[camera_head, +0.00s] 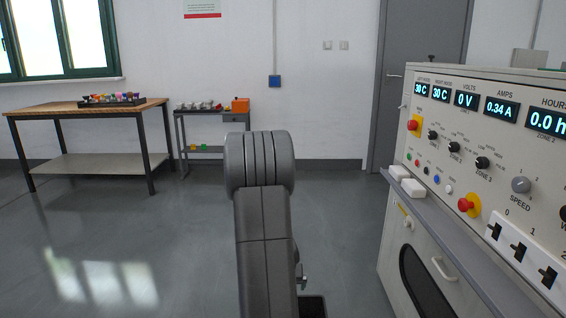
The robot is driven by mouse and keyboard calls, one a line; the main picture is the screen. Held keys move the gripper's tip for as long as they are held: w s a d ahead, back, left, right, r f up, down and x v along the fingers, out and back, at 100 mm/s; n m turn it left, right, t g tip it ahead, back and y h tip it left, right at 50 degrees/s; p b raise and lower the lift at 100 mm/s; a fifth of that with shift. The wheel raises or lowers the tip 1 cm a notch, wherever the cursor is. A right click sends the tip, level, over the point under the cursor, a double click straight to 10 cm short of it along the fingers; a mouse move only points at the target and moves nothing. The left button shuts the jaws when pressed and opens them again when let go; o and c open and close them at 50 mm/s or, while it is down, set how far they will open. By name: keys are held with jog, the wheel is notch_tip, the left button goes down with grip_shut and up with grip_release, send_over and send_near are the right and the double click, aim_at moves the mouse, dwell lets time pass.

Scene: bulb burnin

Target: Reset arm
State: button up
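My dark grey arm stands in the lower middle of the head view, with its rounded joint raised in front of the far wall. My gripper is not in the head view, so its state and anything in it are hidden. The burn-in cabinet (468,95) stands at the right. Its displays read 30 C, 30 C, 0 V, 0.34 A and 0.0 h.
A wooden table (50,106) with a tray of coloured items (112,99) stands at the back left. A small bench (228,115) holds an orange box (240,105). A grey door (412,65) is behind. Floor left of my arm is clear.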

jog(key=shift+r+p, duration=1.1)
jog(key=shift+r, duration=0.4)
